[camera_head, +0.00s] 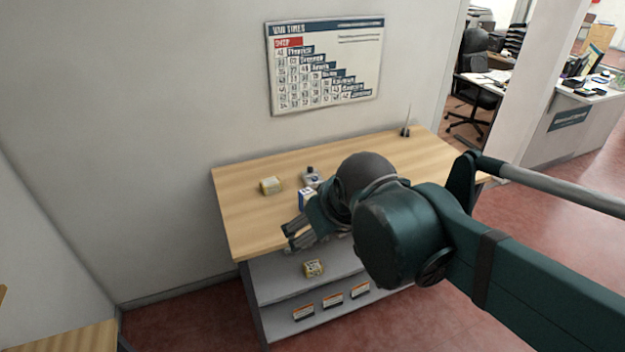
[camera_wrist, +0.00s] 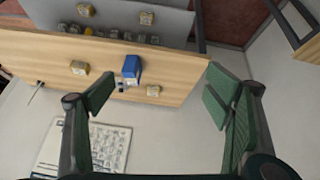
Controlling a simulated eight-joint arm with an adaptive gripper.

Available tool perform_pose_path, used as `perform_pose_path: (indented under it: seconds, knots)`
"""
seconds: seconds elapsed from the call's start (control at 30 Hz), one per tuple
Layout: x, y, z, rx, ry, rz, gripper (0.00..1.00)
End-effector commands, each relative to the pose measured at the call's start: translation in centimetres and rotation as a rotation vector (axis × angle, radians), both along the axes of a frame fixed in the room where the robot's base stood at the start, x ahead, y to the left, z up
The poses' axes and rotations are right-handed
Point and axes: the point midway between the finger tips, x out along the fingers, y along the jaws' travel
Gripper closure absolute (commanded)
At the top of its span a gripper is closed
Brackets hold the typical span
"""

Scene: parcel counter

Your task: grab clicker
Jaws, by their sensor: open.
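No object can be surely named as the clicker. A small grey-and-dark item (camera_head: 311,176) stands on the wooden counter (camera_head: 240,225), beside a blue-and-white box (camera_head: 305,197); it may be the clicker, but it is too small to tell. In the wrist view, the blue box (camera_wrist: 131,67) partly hides this item (camera_wrist: 123,84). My gripper (camera_head: 294,234) is over the counter's front edge, in front of the box. In the wrist view, my gripper (camera_wrist: 158,92) is open and empty, with its fingers wide apart. The arm hides part of the counter.
A yellowish box (camera_head: 270,185) sits left on the counter; another (camera_wrist: 79,68) shows in the wrist view. A small black device with an antenna (camera_head: 405,131) stands at the far right. A shelf below holds a yellowish box (camera_head: 313,267). The counter's left end is clear.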

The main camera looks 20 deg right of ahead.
Motion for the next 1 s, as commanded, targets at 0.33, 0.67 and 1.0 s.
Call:
perform_pose_path:
  seconds: [0.33,0.67,1.0]
  knots:
    - [5.4,-1.3,2.4,-0.113,0.067,0.117,0.22]
    - [10.7,-2.6,3.7,-0.212,0.135,0.232,0.22]
    - [16.4,-4.1,4.0,-0.306,0.208,0.351,0.22]
